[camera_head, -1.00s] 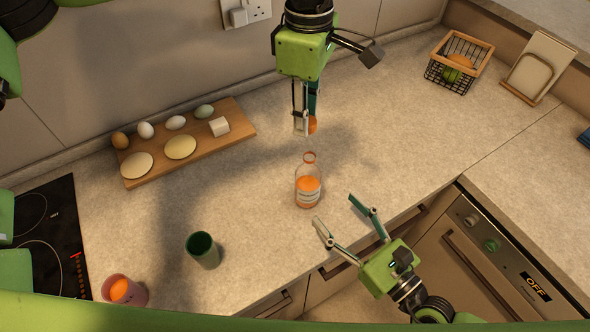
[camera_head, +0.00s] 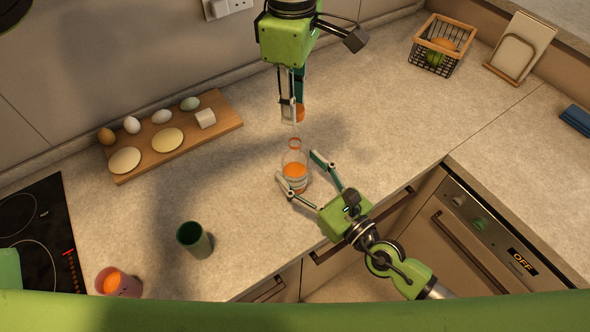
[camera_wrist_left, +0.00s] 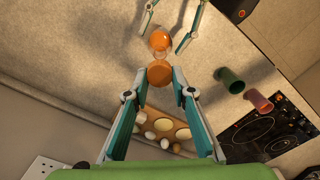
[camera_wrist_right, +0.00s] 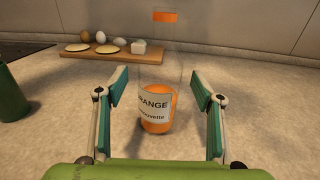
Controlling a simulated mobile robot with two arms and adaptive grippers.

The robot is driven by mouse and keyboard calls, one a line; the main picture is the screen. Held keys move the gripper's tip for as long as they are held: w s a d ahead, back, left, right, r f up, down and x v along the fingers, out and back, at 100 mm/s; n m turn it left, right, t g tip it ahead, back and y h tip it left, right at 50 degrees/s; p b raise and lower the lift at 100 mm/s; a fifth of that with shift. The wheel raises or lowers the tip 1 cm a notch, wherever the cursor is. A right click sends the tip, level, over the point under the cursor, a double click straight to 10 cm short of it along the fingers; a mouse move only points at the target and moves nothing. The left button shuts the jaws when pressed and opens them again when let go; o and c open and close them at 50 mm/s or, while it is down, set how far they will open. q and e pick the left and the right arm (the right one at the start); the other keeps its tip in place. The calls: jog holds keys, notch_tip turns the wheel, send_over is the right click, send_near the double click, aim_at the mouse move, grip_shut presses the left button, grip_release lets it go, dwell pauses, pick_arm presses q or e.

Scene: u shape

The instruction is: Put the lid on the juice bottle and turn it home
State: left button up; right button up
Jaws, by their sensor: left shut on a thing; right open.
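The juice bottle (camera_head: 295,172) is clear glass, partly filled with orange juice, and stands upright on the counter. In the right wrist view the bottle (camera_wrist_right: 157,108) shows its label and an orange band at the neck. My left gripper (camera_head: 292,116) is shut on the orange lid (camera_head: 299,113), held above and slightly behind the bottle. The lid (camera_wrist_left: 159,74) also shows between the fingers in the left wrist view. My right gripper (camera_head: 297,168) is open, with its fingers on either side of the bottle's lower part; whether they touch it I cannot tell.
A wooden board (camera_head: 228,124) with eggs and other items lies at the back left. A green cup (camera_head: 195,240) and a pinkish cup (camera_head: 118,283) stand front left, near the black hob (camera_head: 40,235). A wire basket (camera_head: 440,46) stands back right. Counter right of the bottle is clear.

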jog(key=shift+x, duration=1)
jog(key=c, duration=1.7)
pick_arm(q)
send_over(293, 140)
jog(key=shift+f, duration=2.5)
jog(key=shift+f, duration=0.85)
jog(key=shift+f, duration=0.6)
pick_arm(e)
grip_shut()
